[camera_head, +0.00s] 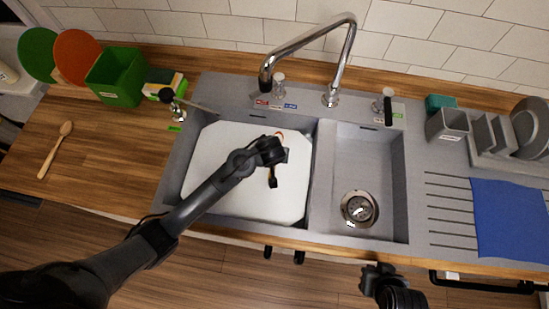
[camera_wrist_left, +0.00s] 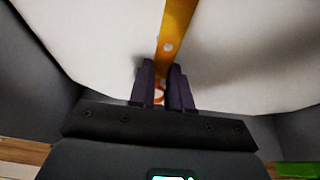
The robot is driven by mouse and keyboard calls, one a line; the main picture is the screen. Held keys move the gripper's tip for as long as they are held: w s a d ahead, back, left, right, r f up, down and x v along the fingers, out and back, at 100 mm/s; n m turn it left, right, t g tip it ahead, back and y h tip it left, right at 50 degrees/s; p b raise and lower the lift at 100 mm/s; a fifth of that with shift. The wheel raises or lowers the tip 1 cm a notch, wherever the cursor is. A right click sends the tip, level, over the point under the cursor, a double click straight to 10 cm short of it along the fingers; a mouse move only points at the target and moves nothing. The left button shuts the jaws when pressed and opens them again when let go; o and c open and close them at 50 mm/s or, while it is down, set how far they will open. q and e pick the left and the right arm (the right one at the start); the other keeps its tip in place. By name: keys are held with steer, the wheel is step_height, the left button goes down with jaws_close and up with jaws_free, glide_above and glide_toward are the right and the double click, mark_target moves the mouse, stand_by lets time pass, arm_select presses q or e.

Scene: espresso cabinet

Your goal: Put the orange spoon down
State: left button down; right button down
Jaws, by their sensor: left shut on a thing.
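The orange spoon (camera_wrist_left: 176,28) shows in the left wrist view as a flat orange handle with a hole, running up from between my fingers. Its far end is out of that view. My left gripper (camera_wrist_left: 161,85) is shut on the handle. I cannot tell whether the spoon touches the board. My right gripper (camera_head: 376,272) is in front of the counter; its fingers are unclear.
A wooden spoon (camera_head: 55,150) lies on the left counter near a green bin (camera_head: 118,76). A tall faucet (camera_head: 345,55) stands behind the sink. The right basin (camera_head: 370,155) is empty around its drain. A blue mat (camera_head: 510,220) lies on the drainer at right.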

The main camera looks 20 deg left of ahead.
arm_select(q)
steer(key=shift+f+b, duration=0.35)
steer(key=shift+f, duration=1.35)
steer(key=shift+f, duration=0.15)
steer(key=c, duration=1.1)
jaws_free()
steer(key=shift+s+r, duration=0.2)
steer(key=shift+r, duration=0.4)
steer(key=p+v, duration=0.2)
steer(key=v, duration=0.8)
steer(key=shift+r+p, duration=0.15)
steer(key=shift+p, duration=0.2)
steer(key=shift+s+r, duration=0.25)
steer(key=shift+r, duration=0.1)
steer(key=shift+r, duration=0.1)
